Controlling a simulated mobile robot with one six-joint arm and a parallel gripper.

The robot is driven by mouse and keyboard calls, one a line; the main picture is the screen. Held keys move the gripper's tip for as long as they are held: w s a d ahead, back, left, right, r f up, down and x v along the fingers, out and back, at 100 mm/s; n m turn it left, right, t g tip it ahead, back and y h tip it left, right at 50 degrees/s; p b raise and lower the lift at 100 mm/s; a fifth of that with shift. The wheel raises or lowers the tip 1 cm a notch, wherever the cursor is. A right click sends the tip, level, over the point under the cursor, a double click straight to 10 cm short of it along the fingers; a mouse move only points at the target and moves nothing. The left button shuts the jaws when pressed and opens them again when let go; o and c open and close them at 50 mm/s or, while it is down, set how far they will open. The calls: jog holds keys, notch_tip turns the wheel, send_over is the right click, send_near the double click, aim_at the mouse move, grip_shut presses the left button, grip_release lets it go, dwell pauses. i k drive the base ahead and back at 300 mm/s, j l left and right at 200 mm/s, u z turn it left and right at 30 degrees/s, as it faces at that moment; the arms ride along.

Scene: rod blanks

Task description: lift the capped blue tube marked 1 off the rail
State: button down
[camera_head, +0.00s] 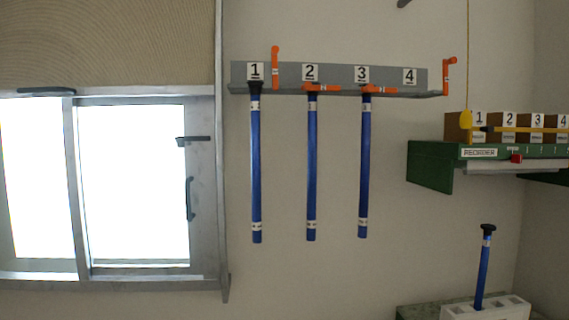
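The blue tube marked 1 (256,165) hangs upright from the grey rail (340,75), below the number 1 plate (255,71). Its black cap (255,88) is at the rail's lower lip, and white bands show near its top and bottom. The orange latch (275,67) just right of it stands upright. My gripper is not in view.
Tubes 2 (312,165) and 3 (364,165) hang alongside, their orange latches lying level. Slot 4 (410,76) is empty, its latch (449,75) upright. A green shelf (430,166) with numbered boxes and a white rack (455,312) holding another capped tube are right.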

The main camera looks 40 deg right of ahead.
aim_at(255, 87)
jog(key=z, duration=0.75)
